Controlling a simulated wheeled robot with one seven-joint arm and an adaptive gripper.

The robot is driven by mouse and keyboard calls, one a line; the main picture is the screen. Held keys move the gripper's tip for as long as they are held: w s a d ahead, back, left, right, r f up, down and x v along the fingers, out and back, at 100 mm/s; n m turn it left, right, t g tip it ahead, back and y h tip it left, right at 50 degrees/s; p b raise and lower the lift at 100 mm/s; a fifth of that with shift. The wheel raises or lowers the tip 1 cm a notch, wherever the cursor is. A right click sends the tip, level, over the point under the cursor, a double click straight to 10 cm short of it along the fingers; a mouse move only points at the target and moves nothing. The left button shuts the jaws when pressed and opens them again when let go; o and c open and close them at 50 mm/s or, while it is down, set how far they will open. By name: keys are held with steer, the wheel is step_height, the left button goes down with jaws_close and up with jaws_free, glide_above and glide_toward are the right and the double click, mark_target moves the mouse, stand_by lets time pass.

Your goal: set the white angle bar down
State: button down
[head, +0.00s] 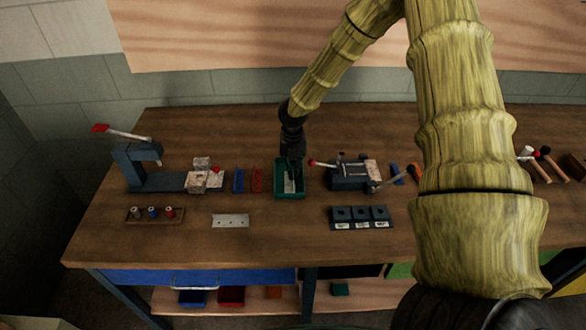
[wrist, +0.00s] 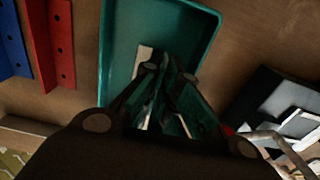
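The white angle bar (head: 290,184) shows in part in the green tray, below my gripper (head: 291,166) in the head view. In the wrist view, a pale end of the bar (wrist: 144,56) shows beside the left fingertip. My gripper (wrist: 170,73) points down into the tray, its fingertips close together. More pale strips show between and behind the fingers. The fingers hide much of the bar, so I cannot tell whether they grip it or whether it rests on the tray floor.
The green tray (head: 277,192) has raised walls (wrist: 105,60). Red (head: 256,180) and blue (head: 238,180) drilled bars lie left of it. A clamp fixture (head: 348,180) stands close on its right. A drilled pale plate (head: 230,220) and a dark block row (head: 360,214) lie in front.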

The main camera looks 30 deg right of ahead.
steer(key=shift+f, duration=0.15)
steer(key=c, duration=1.6)
jaws_free()
steer(key=shift+c, duration=0.2)
step_height(320, 180, up, 12)
steer(key=b, duration=0.3)
steer(key=shift+b, duration=0.35)
